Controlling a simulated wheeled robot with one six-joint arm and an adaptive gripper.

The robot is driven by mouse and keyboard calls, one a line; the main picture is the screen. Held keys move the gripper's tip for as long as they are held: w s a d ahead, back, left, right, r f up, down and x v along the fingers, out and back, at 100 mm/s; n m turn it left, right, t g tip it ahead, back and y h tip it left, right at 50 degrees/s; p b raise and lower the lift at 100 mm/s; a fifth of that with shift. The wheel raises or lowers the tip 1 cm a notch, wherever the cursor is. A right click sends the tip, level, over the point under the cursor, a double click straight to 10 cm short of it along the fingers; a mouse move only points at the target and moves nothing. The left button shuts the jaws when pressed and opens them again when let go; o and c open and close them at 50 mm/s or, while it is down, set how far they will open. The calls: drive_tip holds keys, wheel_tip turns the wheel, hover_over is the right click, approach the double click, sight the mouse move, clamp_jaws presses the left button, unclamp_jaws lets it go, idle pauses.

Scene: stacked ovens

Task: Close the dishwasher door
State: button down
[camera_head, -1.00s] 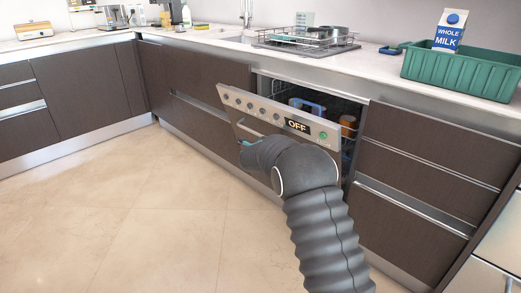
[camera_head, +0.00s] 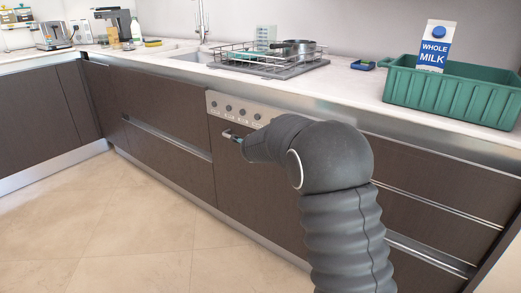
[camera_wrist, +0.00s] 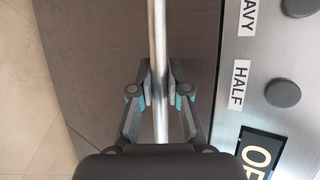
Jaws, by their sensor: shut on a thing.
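The dishwasher door (camera_head: 226,178) is a dark wood panel with a steel control strip (camera_head: 238,110) along its top. In the head view it stands upright, about in line with the neighbouring cabinet fronts; my arm hides its right part, so I cannot tell whether a small gap remains there. My gripper (camera_head: 232,136) is at the door's upper left. In the wrist view my gripper (camera_wrist: 160,88) is shut on the door's steel bar handle (camera_wrist: 158,40), with one finger on each side. The control strip with knobs and HALF label (camera_wrist: 275,90) lies to the right.
A dish rack (camera_head: 268,58) with a pan (camera_head: 297,48) is on the counter above the door. The floor (camera_head: 130,220) at left is clear.

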drive_tip(key=shift+w+d+r, duration=0.3)
drive_tip(key=shift+d+r, duration=0.1)
drive_tip(key=shift+r, duration=0.05)
drive_tip(key=c, duration=1.1)
unclamp_jaws()
drive_tip(key=shift+w+d+f, duration=0.1)
drive_tip(key=shift+d+f, duration=0.05)
drive_tip(key=shift+d, duration=0.1)
drive_tip(key=shift+c, duration=0.2)
drive_tip(key=shift+a+f, duration=0.1)
drive_tip(key=shift+a, duration=0.05)
drive_tip(key=shift+s+a, duration=0.25)
drive_tip(key=shift+s, duration=0.1)
drive_tip(key=v, duration=1.1)
drive_tip(key=shift+r, duration=0.3)
drive_tip(key=shift+s+d, duration=0.1)
drive_tip(key=shift+d, duration=0.05)
